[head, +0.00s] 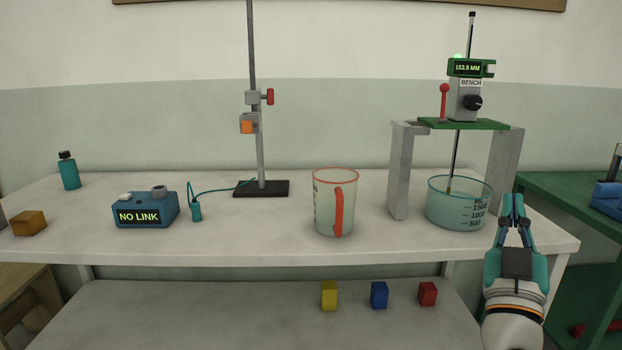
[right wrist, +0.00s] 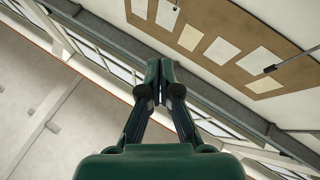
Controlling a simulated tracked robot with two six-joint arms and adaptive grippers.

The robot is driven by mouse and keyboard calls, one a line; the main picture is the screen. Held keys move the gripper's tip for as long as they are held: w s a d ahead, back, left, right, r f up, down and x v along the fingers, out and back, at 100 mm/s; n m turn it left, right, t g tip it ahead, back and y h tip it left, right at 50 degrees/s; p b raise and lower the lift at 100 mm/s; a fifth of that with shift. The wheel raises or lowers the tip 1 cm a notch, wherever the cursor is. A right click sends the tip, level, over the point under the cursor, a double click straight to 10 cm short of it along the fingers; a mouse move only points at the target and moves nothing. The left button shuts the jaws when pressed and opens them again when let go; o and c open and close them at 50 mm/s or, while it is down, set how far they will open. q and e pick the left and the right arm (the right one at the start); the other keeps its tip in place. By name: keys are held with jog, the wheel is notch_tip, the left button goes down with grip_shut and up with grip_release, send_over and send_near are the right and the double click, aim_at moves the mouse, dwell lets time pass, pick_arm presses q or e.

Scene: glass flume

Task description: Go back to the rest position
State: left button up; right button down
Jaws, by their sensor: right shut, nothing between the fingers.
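My right gripper (head: 513,207) is at the right of the head view, in front of the bench's right end, pointing up. Its fingers are together with nothing between them. In the right wrist view the closed fingertips (right wrist: 160,72) stand against the upper wall and ceiling, touching nothing. My left gripper is not in the head view. The glass basin (head: 455,206), marked with a scale, stands just left of and behind my right gripper. A measuring jug (head: 328,205) with a red handle stands upright in the middle of the bench.
A grey stand (head: 398,175) with a green plate (head: 463,124) carries a gauge reading 153.5 MM above the basin. A teal box (head: 146,211) reads NO LINK. A retort stand (head: 261,187) is behind. Yellow, blue and red blocks (head: 379,295) sit on the lower shelf. A green table (head: 560,195) is at right.

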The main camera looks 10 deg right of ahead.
jog(key=w+a+f+n+g+y, duration=0.1)
jog(key=w+a+f+n+y, duration=0.2)
jog(key=f, duration=0.7)
jog(key=w+a+f+n+g+y, duration=0.15)
jog(key=w+f+y, duration=0.25)
jog(key=f, duration=0.7)
jog(key=w+a+f+n+g+y, duration=0.2)
jog(key=w+a+f+y, duration=0.15)
jog(key=f, duration=0.65)
jog(key=s+a+f+g+y, duration=0.1)
jog(key=s+a+f+g, duration=0.15)
jog(key=f, duration=0.65)
jog(key=s+a+f+g+y, duration=0.15)
jog(key=a+f, duration=0.25)
jog(key=f, duration=0.5)
jog(key=s+a+f+m+g+y, duration=0.1)
jog(key=s+a+f+g+y, duration=0.1)
jog(key=s+a+f+g, duration=0.4)
jog(key=s+a+f+m+g+y, duration=0.1)
jog(key=s+f, duration=0.3)
jog(key=s, duration=0.4)
jog(key=s+a+f+m+g+y, duration=0.2)
jog(key=s+a+f+g, duration=0.25)
jog(key=s, duration=0.25)
notch_tip(320, 180, up, 20)
jog(key=p, duration=2.1)
jog(key=shift+d+r+t, duration=0.2)
jog(key=shift+d+t, duration=0.1)
jog(key=shift+d, duration=0.15)
jog(key=shift+s, duration=0.1)
